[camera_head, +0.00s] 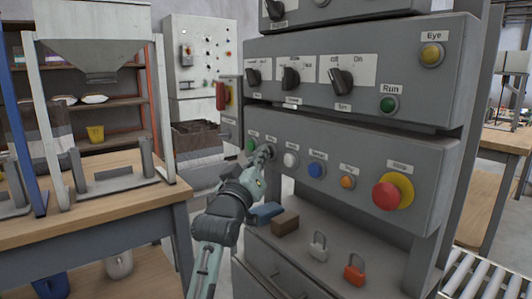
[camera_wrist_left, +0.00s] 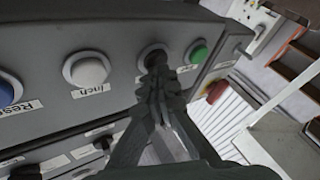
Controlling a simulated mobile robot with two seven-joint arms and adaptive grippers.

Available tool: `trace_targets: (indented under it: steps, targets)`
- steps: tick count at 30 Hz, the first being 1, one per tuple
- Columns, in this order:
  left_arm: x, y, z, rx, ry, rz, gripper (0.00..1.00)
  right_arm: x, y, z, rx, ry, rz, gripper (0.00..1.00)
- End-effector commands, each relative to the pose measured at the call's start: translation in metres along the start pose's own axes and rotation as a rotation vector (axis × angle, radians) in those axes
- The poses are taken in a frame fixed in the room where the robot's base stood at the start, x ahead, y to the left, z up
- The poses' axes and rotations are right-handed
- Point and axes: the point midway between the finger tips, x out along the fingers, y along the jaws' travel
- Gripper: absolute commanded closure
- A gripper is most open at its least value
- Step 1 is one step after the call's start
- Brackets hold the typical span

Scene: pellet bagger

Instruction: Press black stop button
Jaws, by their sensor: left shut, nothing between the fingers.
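The black stop button (camera_wrist_left: 153,52) sits in a grey panel between a green button (camera_wrist_left: 197,51) and a white button (camera_wrist_left: 86,70) labelled Inch. In the wrist view my left gripper (camera_wrist_left: 158,66) is shut and empty, its fingertips over the lower part of the black button. Whether they touch it or press it in, I cannot tell. In the head view the left gripper (camera_head: 264,153) reaches the panel between the green button (camera_head: 251,145) and the white button (camera_head: 290,160), and hides most of the black button. My right gripper is not in view.
The same row holds a blue button (camera_head: 316,170), an orange button (camera_head: 347,182) and a red emergency stop (camera_head: 386,196) on yellow. Black rotary knobs (camera_head: 340,80) line the panel above. Padlocks (camera_head: 354,273) and a brown block (camera_head: 285,224) lie on the shelf below. A wooden table (camera_head: 120,210) stands left.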

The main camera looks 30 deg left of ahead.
Motion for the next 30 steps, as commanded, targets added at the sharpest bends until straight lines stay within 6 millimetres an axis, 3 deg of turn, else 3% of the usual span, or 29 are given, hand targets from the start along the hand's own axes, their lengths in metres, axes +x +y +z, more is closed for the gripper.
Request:
trace_targets:
  steps: [18,30]
  targets:
    - [-0.01,-0.006,-0.005,0.001,-0.001,-0.001,1.0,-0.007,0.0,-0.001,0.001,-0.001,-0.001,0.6]
    - [-0.041,-0.022,-0.023,0.002,-0.001,0.0,1.0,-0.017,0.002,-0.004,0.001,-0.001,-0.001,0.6]
